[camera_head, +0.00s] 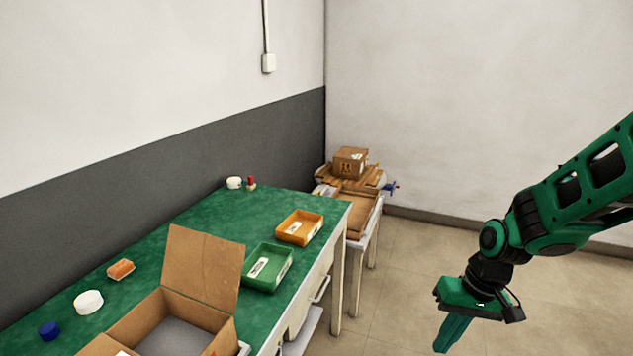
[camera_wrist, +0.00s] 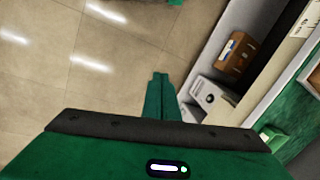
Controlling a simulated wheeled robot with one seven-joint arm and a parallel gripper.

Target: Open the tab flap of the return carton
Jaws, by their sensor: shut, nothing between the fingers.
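An open brown carton (camera_head: 205,265) stands on the green bench at the lower middle of the head view. One large flap stands up at its far side, and another part of it at the lower left is cut off by the frame. Its inside shows a grey floor. Which flap is the tab flap I cannot tell. My gripper (camera_head: 452,338) is shut and empty, pointing down over the open floor well to the right of the carton. In the wrist view its closed fingers (camera_wrist: 160,95) are over the tiles. The carton is not clearly seen there.
The green bench (camera_head: 190,228) holds a green tray (camera_head: 268,268), an orange tray (camera_head: 300,228), an orange item (camera_head: 120,269), a white lid (camera_head: 88,302) and a blue cap (camera_head: 49,331). A closed box (camera_head: 349,161) sits on a far side table. Floor (camera_head: 395,290) right of the bench is clear.

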